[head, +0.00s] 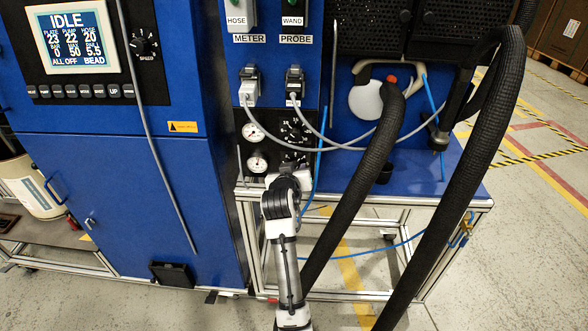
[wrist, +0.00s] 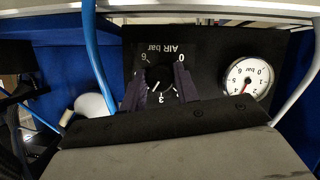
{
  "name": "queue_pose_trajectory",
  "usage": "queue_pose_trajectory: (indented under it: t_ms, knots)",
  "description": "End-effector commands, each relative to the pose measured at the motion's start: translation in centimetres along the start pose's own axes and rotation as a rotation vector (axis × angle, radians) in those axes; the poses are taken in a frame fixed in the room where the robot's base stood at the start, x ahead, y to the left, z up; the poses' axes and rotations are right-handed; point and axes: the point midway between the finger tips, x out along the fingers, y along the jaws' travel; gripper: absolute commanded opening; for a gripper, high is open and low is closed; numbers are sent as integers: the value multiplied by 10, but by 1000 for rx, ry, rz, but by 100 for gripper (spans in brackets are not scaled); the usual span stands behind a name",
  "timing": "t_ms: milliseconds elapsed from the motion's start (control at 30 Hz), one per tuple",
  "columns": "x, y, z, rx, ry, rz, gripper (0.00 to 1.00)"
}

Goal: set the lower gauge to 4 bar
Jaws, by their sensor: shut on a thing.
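The lower gauge (head: 258,161) is a small white dial on the black panel, below the upper gauge (head: 253,132). In the wrist view, turned upside down, the lower gauge (wrist: 247,78) has a red needle pointing down-left, seemingly between 3 and 4; the exact value is hard to read. Beside it is a black knob (wrist: 160,76) on a scale marked "AIR bar", with 0, 3 and 6 legible. The knob's white mark points a little past 3 towards 6. My gripper (wrist: 160,86) is shut on this knob, one finger on each side. In the head view my gripper (head: 291,172) hides most of it.
A second knob (head: 293,131) sits just above, beside the upper gauge. Grey cables (head: 330,147) and a blue hose (head: 318,160) hang close to my gripper. A thick black hose (head: 355,190) runs to its right. The blue bench top (head: 345,182) lies beside the panel.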

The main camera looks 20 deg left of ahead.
Motion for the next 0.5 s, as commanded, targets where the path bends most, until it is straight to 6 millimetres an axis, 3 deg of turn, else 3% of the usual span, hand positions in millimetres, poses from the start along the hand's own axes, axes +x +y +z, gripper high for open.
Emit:
queue_pose_trajectory:
  t_ms: [500]
  knots:
    - [0,1,2,208,-4,-86,8]
